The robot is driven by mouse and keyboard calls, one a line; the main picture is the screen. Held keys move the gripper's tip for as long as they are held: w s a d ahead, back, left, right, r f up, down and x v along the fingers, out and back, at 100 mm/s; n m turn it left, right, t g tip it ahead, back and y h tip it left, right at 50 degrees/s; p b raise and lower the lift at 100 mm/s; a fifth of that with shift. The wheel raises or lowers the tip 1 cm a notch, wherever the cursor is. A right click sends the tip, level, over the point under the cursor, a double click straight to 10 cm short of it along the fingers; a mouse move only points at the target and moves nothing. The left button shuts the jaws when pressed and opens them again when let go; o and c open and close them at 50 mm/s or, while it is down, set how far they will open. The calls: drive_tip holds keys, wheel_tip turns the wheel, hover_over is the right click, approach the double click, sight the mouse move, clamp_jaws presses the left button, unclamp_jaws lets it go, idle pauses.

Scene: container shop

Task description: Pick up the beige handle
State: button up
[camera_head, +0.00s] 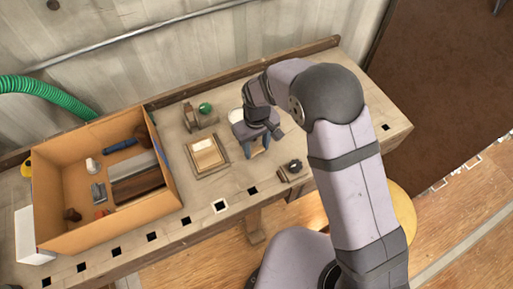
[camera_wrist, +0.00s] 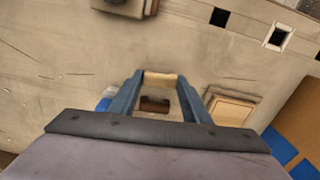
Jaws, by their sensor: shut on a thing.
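My gripper (camera_wrist: 158,85) is shut on the beige handle (camera_wrist: 160,79), which spans between its two blue fingertips in the wrist view. A dark brown patch shows just below the handle, between the fingers; I cannot tell whether it belongs to it. In the head view my gripper (camera_head: 256,146) points down over the middle of the workbench, right of a small wooden tray. The handle is mostly hidden there by the fingers and wrist. I cannot tell whether it touches the bench.
The wooden tray (camera_head: 193,167) holds a pale block. A wooden piece with a green ball (camera_head: 204,107) stands behind it. A dark knobbed object (camera_head: 294,166) lies near the front edge. A large cardboard box (camera_head: 163,178) with several items fills the left. The bench's right end is clear.

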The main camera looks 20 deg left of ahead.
sight(257, 149)
wheel_tip(257, 149, up, 10)
drive_tip(key=f+b, duration=0.1)
drive_tip(key=b, duration=0.1)
drive_tip(key=s+a+f+n+p, duration=0.1)
drive_tip(key=s+a+p, duration=0.1)
drive_tip(key=s+a+f+n+p, duration=0.1)
drive_tip(key=s+a+p, duration=0.1)
drive_tip(key=a+p, duration=0.1)
drive_tip(key=s+a+f+p, duration=0.1)
drive_tip(key=s+a+p, duration=0.2)
drive_tip(key=shift+s+f+n, duration=0.1)
drive_tip(key=shift+f+n, duration=0.1)
drive_tip(key=shift+n, duration=0.2)
drive_tip(key=a, duration=0.3)
drive_tip(key=w+a+p, duration=0.1)
drive_tip(key=a, duration=0.1)
drive_tip(key=shift+a+f, duration=0.3)
drive_tip(key=w+a+r+m, duration=0.2)
drive_tip(key=a+r+m, duration=0.1)
drive_tip(key=a+r, duration=0.1)
drive_tip(key=shift+w+r+m, duration=0.2)
drive_tip(key=shift+w+m, duration=0.1)
drive_tip(key=shift+w, duration=0.05)
drive_tip(key=shift+a+f, duration=0.1)
drive_tip(key=shift+f, duration=0.05)
drive_tip(key=shift+f+b, duration=2.2)
drive_tip(key=shift+f, duration=1.2)
